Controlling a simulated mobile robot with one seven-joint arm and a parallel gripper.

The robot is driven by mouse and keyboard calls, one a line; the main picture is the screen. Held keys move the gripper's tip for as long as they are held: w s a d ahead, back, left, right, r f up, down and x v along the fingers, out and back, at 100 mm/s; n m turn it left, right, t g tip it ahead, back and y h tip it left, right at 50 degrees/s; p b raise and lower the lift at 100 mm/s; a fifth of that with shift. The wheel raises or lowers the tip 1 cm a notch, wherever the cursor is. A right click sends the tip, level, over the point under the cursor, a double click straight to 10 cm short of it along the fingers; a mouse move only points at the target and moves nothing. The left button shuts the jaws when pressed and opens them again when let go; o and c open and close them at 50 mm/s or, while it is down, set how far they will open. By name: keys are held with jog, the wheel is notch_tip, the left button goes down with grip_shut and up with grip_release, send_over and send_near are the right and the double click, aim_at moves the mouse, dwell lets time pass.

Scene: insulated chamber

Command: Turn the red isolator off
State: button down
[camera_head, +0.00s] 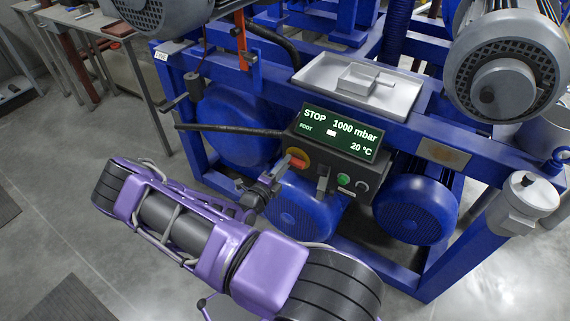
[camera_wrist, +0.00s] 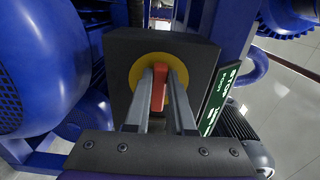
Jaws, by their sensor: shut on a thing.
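The red isolator (camera_head: 298,162) is a red handle on a yellow disc, on the left side of the dark control box. In the wrist view the red handle (camera_wrist: 159,88) stands roughly upright in front of the yellow disc (camera_wrist: 144,72). My gripper (camera_head: 285,170) reaches it from the left. In the wrist view my gripper (camera_wrist: 160,80) has one finger on each side of the handle and is shut on it. The fingers hide parts of the disc.
The control box display (camera_head: 340,133) reads STOP, 1000 mbar and 20 °C. A green button (camera_head: 343,180) sits below it. A blue frame (camera_head: 440,125) with blue motors (camera_head: 415,209) surrounds the box. A grey tray (camera_head: 322,76) lies above it. Open floor is at the left.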

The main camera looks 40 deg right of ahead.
dwell(0.4)
jog(key=c, duration=0.8)
grip_release()
jog(key=shift+o, duration=0.2)
jog(key=v, duration=1.7)
jog(key=shift+a, duration=0.25)
jog(key=shift+s, duration=0.15)
